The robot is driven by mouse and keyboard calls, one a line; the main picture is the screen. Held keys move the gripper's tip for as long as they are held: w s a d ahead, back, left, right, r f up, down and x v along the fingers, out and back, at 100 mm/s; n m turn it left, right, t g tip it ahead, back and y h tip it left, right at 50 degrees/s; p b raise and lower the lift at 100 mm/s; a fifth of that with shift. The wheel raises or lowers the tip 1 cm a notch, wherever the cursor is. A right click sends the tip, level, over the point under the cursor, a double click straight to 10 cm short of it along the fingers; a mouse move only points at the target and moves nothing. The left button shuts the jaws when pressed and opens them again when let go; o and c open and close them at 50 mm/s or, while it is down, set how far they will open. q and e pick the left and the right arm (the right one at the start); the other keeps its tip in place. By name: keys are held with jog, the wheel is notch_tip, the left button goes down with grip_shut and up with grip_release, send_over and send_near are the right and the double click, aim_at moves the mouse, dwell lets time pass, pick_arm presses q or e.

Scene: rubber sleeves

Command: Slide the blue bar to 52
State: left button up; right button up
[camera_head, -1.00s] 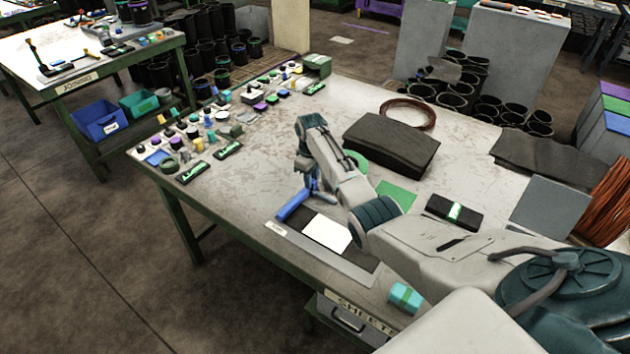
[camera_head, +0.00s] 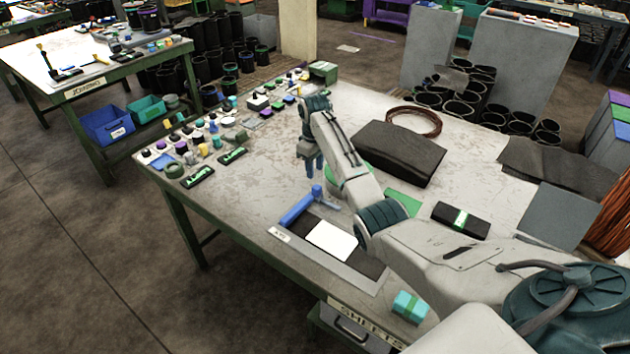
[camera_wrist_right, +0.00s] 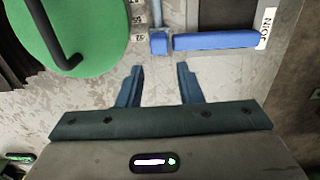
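The blue bar (camera_head: 297,208) lies across the far-left end of a dark framed bed with a white sheet (camera_head: 331,241). A blue block (camera_head: 316,190) stands at the bar's far end. In the right wrist view the bar (camera_wrist_right: 215,41) runs right from the block (camera_wrist_right: 160,43), beside a strip of small number labels (camera_wrist_right: 138,37) that are hard to read. My right gripper (camera_head: 314,168) points down above the block, apart from it. In the wrist view its fingers (camera_wrist_right: 160,70) are spread and empty, with the block just beyond the fingertips. My left gripper is not in view.
A green disc (camera_wrist_right: 70,35) lies beside the label strip. A teal block (camera_head: 410,306) sits near the front edge. Several small parts fill the left edge.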

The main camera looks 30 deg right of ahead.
notch_tip(320, 180, up, 4)
jog(key=shift+r+b, duration=0.1)
jog(key=shift+b, duration=0.2)
dwell(0.3)
